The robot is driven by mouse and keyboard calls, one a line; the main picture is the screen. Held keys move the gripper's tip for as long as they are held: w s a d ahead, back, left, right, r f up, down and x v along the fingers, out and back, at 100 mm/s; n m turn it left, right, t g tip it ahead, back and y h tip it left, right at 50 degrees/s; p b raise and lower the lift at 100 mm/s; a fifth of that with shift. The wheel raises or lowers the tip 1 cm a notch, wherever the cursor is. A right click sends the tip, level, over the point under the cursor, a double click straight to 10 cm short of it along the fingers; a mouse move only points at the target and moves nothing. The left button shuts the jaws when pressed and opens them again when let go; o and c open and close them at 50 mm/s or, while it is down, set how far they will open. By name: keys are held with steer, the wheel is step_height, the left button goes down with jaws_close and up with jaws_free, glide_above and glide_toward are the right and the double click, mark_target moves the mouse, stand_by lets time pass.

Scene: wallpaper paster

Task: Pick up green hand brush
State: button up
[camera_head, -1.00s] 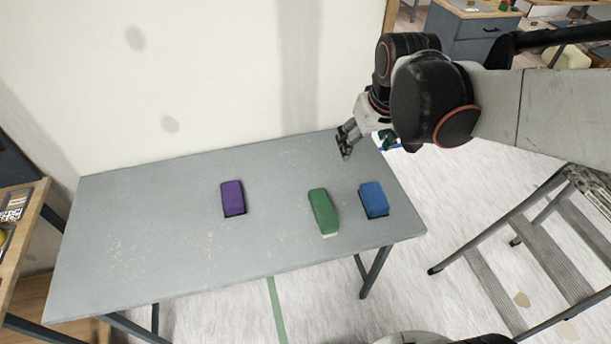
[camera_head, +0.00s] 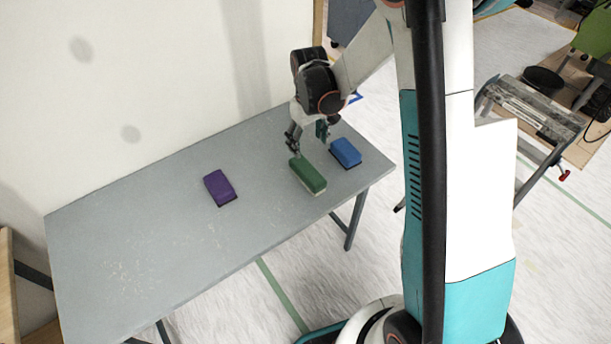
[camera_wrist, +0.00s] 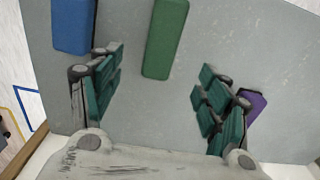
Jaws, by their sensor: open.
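The green hand brush (camera_head: 308,175) lies flat on the grey table, between a purple brush and a blue brush. My gripper (camera_head: 307,140) is above the table just behind the green brush, pointing down. In the wrist view the green brush (camera_wrist: 165,38) lies at the top, ahead of the gap between the fingers. My gripper (camera_wrist: 155,92) is open there, with its teal finger pads wide apart and nothing between them. The brush's far end is cut off by that view's top edge.
The blue brush (camera_head: 345,152) lies close to the right of the green one and shows beside the left finger in the wrist view (camera_wrist: 73,25). The purple brush (camera_head: 220,187) lies farther left. The grey table (camera_head: 130,255) is otherwise clear. A wall (camera_head: 150,60) stands behind it.

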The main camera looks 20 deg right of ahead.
mark_target(308, 169)
step_height(308, 169, down, 8)
steer(key=shift+f+b, duration=0.1)
steer(key=shift+b, duration=0.95)
steer(key=f+b, duration=0.1)
steer(key=f, duration=0.1)
steer(key=f+b, duration=0.1)
steer(key=f, duration=0.2)
steer(key=shift+s+a+f, duration=0.1)
steer(key=shift+s+a, duration=0.05)
steer(key=shift+s, duration=0.05)
steer(key=c, duration=1.3)
steer(key=shift+r, duration=0.25)
steer(key=shift+c, duration=0.2)
step_height(308, 169, up, 20)
steer(key=p, duration=0.5)
steer(key=shift+f, duration=0.15)
